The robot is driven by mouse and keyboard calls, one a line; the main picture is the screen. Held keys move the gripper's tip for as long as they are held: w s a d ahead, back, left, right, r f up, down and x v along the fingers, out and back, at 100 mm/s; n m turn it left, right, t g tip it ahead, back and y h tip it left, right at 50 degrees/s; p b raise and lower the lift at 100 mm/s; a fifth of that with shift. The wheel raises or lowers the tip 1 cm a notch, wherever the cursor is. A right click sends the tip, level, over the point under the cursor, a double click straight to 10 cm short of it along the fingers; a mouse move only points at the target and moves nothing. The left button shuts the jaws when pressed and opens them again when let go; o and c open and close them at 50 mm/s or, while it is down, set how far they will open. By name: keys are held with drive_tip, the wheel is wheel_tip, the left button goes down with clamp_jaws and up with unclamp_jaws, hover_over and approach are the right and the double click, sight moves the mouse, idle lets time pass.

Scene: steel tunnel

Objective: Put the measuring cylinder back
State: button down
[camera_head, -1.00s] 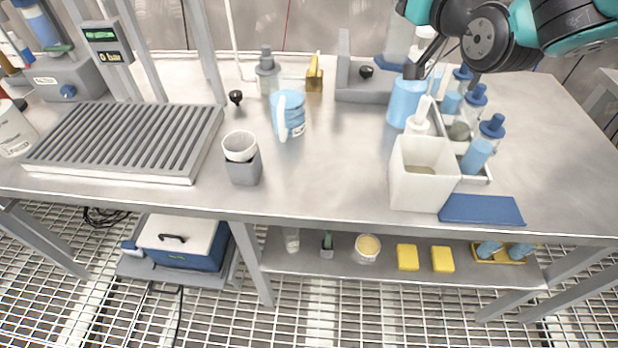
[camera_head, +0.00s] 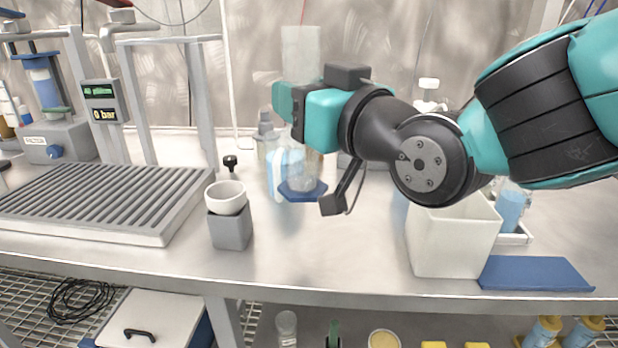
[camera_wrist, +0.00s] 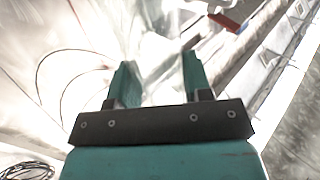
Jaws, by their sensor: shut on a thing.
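The measuring cylinder (camera_head: 301,52) is a clear tube with a blue six-sided base (camera_head: 302,190). My gripper (camera_head: 285,103) is shut around its tube, above the base. The cylinder stands upright in the head view, with its base seen against the bench top; I cannot tell whether it touches the bench. In the wrist view my gripper's two teal fingers (camera_wrist: 160,80) have the blurred clear cylinder (camera_wrist: 158,55) between them. The gripper hides the middle of the tube. The cylinder partly covers a light blue jug (camera_head: 284,172) behind it.
A white cup in a grey block (camera_head: 230,230) stands left of the cylinder, beside a ribbed grey tray (camera_head: 100,205). A square white container (camera_head: 452,245) and blue mat (camera_head: 535,273) are at the right. The bench front between cup and container is clear.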

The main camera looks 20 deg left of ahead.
sight(313, 173)
wheel_tip(313, 173, down, 9)
drive_tip(key=shift+f+b, duration=0.2)
drive_tip(key=shift+b, duration=0.75)
drive_tip(key=shift+f, duration=0.2)
drive_tip(key=c, duration=0.5)
unclamp_jaws()
drive_tip(key=shift+r, duration=0.1)
drive_tip(key=shift+c, duration=0.2)
drive_tip(key=shift+r, duration=0.1)
drive_tip(key=s+d+f+m+g+h+b, duration=0.1)
drive_tip(key=s+d+f+g+h, duration=0.2)
drive_tip(key=d, duration=0.6)
drive_tip(key=s+d+f+m+g+h+b, duration=0.1)
drive_tip(key=s+d+f+m+g+h, duration=0.1)
drive_tip(key=s+d, duration=0.5)
drive_tip(key=s+d+f+m+g+h+b, duration=0.1)
drive_tip(key=s+d+f+g+h, duration=0.4)
drive_tip(key=d, duration=0.8)
wheel_tip(313, 173, down, 2)
drive_tip(key=shift+h, duration=0.8)
